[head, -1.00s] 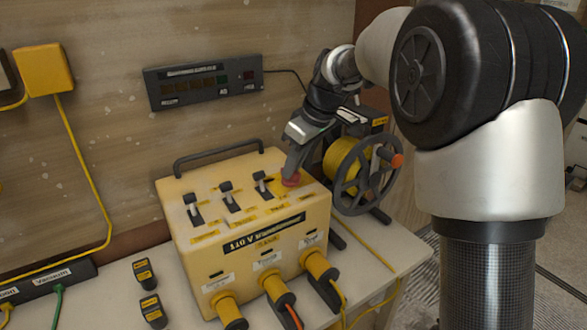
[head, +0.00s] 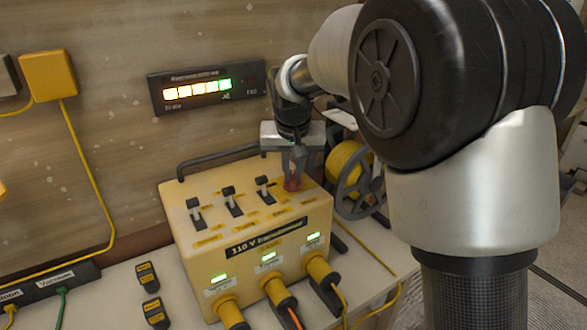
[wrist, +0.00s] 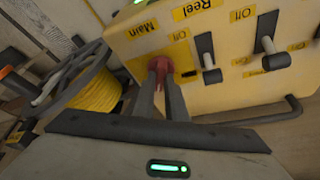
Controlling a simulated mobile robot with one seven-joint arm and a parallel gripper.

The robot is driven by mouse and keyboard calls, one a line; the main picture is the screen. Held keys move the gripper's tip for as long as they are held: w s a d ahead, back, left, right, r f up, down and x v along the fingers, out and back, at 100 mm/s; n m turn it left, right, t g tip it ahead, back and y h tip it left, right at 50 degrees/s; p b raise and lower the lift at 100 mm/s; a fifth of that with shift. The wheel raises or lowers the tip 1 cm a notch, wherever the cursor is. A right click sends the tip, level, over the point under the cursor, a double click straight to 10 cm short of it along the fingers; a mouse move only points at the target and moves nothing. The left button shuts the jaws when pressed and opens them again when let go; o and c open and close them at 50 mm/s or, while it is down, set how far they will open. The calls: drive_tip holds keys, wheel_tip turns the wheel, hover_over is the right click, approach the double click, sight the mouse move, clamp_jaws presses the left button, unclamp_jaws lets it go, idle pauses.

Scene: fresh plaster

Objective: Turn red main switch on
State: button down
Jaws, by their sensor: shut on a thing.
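The red main switch (head: 293,184) is a rotary knob on the top right of the yellow transformer box (head: 200,262). My gripper (head: 294,176) is above the box with its fingers pointing down, shut on the red switch. The wrist view shows the red switch (wrist: 160,70) between the two fingers, beside a yellow label reading "Main"; the fingers hide part of it. Green lights (head: 269,257) glow above the box's front sockets. The wall panel (head: 206,88) shows several lit amber lamps and a green one.
Several black toggle levers (head: 229,194) stand left of the red switch. A carry handle (head: 220,156) runs along the box's back. A cable reel (head: 350,175) stands close on the right.

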drive_tip(key=shift+a+m+h, duration=0.1)
drive_tip(key=shift+m+h, duration=0.4)
drive_tip(key=shift+m, duration=0.8)
drive_tip(key=c, duration=1.8)
unclamp_jaws()
drive_tip(key=v, duration=1.7)
drive_tip(key=shift+r+p, duration=0.25)
drive_tip(key=shift+p, duration=0.15)
drive_tip(key=shift+a, duration=0.1)
